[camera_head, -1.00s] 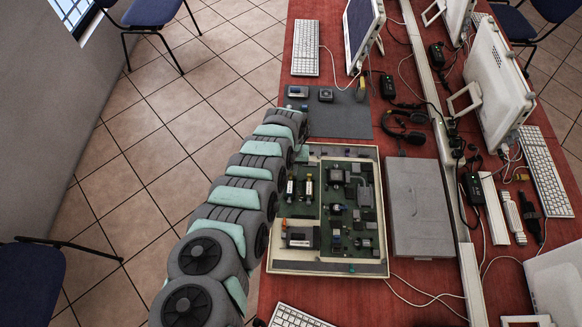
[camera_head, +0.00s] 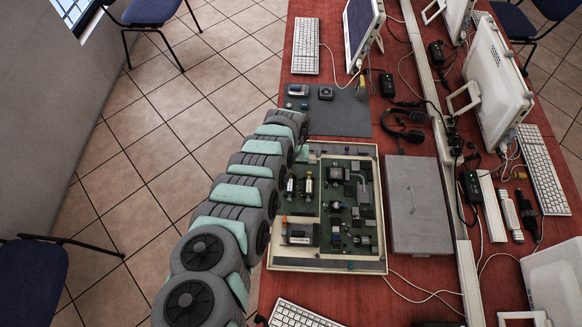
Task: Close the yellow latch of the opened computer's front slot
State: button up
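The opened computer (camera_head: 325,266) lies flat on the red table, a cream case with green boards and several dark and silver parts inside. Small pale yellowish parts (camera_head: 309,186) show near its left inner side, but I cannot tell whether one is the latch. The front slot cannot be made out either. My grey and teal arm comes up from the lower left along the computer's left side. My gripper (camera_head: 302,153) is at the arm's far end, by the case's upper left corner. Its fingers are too small and hidden to judge, and I see nothing held.
A grey mat (camera_head: 342,118) with small parts lies behind the computer. A grey closed box (camera_head: 418,205) stands close on its right. A headset (camera_head: 403,130), cables, monitors and keyboards fill the table's back and right. Another keyboard (camera_head: 300,315) is at the front.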

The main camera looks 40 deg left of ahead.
jog(key=shift+o, duration=1.3)
notch_tip(320, 180, up, 6)
jog(key=p, duration=0.6)
jog(key=shift+p, duration=0.4)
